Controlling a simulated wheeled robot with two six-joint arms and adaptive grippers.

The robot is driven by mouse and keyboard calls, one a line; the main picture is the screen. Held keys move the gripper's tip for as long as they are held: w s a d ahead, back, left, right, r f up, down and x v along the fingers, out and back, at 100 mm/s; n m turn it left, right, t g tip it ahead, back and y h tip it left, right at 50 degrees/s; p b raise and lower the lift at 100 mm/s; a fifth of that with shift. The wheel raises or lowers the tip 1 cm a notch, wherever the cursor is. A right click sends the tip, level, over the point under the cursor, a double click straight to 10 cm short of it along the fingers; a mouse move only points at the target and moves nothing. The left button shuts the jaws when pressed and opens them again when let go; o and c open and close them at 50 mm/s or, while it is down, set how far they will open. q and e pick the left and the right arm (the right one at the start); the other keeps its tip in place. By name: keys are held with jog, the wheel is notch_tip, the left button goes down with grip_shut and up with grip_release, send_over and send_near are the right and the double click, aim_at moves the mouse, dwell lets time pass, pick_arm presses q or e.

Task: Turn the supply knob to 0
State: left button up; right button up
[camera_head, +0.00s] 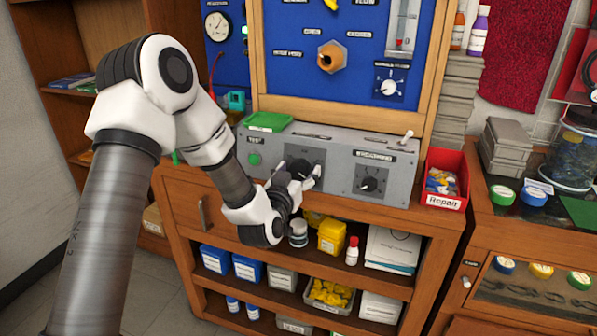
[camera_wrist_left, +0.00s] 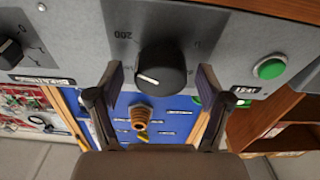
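A black round knob with a white pointer mark (camera_wrist_left: 162,68) sits on the grey console (camera_head: 232,163), on a darker plate with a "200" mark. Its pointer is toward the lower left in the left wrist view, which shows the console upside down. Its name label is not readable, so I cannot confirm it is the supply knob. My left gripper (camera_head: 300,172) is in front of this knob and mostly hides it in the head view. In the left wrist view its fingers (camera_wrist_left: 158,88) are apart, one each side of the knob, with visible gaps. My right gripper is not in view.
A second black knob (camera_head: 370,184) is right of my gripper on the console. A green button (camera_head: 255,159) is to the left, and a toggle (camera_head: 406,137) stands on top. A red "Repair" bin (camera_head: 445,182) is beside the console. Shelves with boxes are below.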

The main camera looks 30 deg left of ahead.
pick_arm(q)
jog(key=c, duration=1.1)
